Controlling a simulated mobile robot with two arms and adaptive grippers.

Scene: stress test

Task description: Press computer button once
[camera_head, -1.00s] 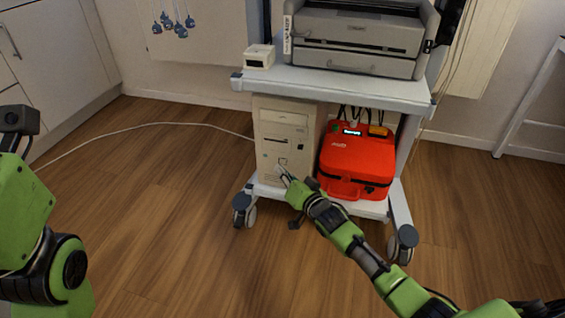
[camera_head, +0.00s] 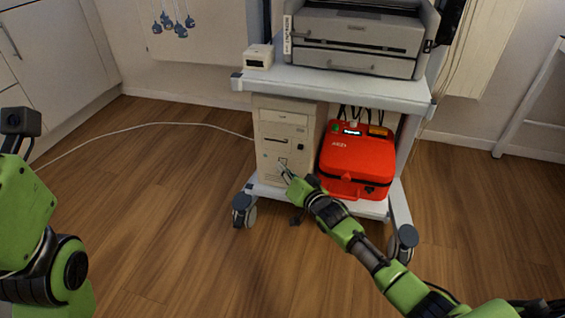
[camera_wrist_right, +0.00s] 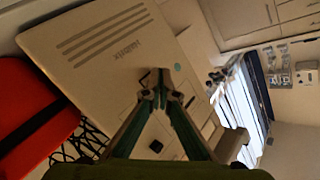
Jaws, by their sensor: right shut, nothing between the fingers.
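The computer (camera_head: 286,122) is a beige tower on the lower shelf of a cart, and its front panel faces me. My right gripper (camera_head: 281,166) is shut and empty, with its tips at the lower middle of the front panel. In the right wrist view the gripper (camera_wrist_right: 160,98) points at the front of the computer (camera_wrist_right: 115,55), close to a dark-outlined square. I cannot tell whether the tips touch it. The fingers partly hide the panel there. My left arm shows at the left edge of the head view, but its gripper fingers are not visible.
A red case (camera_head: 355,162) stands right of the computer on the same shelf (camera_head: 372,209). A grey printer (camera_head: 358,40) and a small white box (camera_head: 259,57) are on the top shelf (camera_head: 335,86). A white cable (camera_head: 160,124) crosses the floor. Floor in front is open.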

